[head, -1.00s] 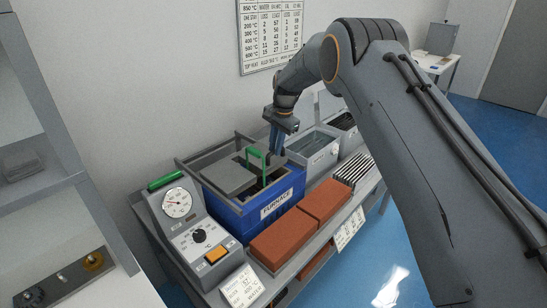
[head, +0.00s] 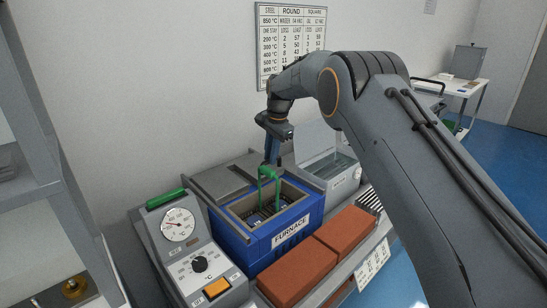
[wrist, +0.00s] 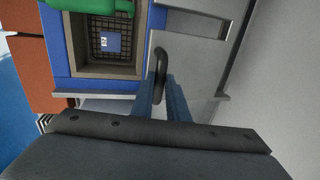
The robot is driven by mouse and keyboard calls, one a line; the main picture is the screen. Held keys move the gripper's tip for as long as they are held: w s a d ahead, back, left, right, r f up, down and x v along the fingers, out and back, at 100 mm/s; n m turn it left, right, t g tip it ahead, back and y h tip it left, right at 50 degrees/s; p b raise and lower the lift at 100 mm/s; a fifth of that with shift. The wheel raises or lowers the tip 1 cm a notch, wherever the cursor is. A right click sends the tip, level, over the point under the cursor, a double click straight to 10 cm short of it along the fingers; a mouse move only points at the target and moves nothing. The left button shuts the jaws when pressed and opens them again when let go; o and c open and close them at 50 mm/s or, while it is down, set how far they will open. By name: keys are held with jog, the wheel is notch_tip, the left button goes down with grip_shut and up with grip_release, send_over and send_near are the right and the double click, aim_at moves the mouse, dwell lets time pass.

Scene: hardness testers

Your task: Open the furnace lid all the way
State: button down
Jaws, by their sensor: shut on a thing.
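The blue furnace (head: 243,252) stands on the bench with its FURNACE label facing front. Its grey lid (head: 222,181) lies slid toward the wall, and the square opening shows uncovered. A mesh basket (wrist: 105,42) with a blue tag sits inside; a green handle (head: 268,176) rises from the opening. My gripper (head: 271,155) is above the furnace's right rear side. In the wrist view my gripper (wrist: 163,85) has its two blue fingers closed around the dark lid handle (wrist: 158,62).
A control box (head: 193,250) with a dial, knob and orange button stands left of the furnace. Red bricks (head: 318,252) lie in front. An open grey tank (head: 327,165) stands to the right. The wall is close behind the lid.

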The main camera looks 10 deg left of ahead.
jog(key=shift+w, duration=0.1)
jog(key=c, duration=1.7)
grip_release()
jog(key=r, duration=0.2)
jog(key=r+b, duration=0.1)
jog(key=r, duration=0.2)
jog(key=s+d+r, duration=0.1)
jog(key=r, duration=0.1)
jog(key=shift+r+b, duration=0.3)
jog(key=shift+r, duration=0.05)
jog(key=shift+d, duration=0.15)
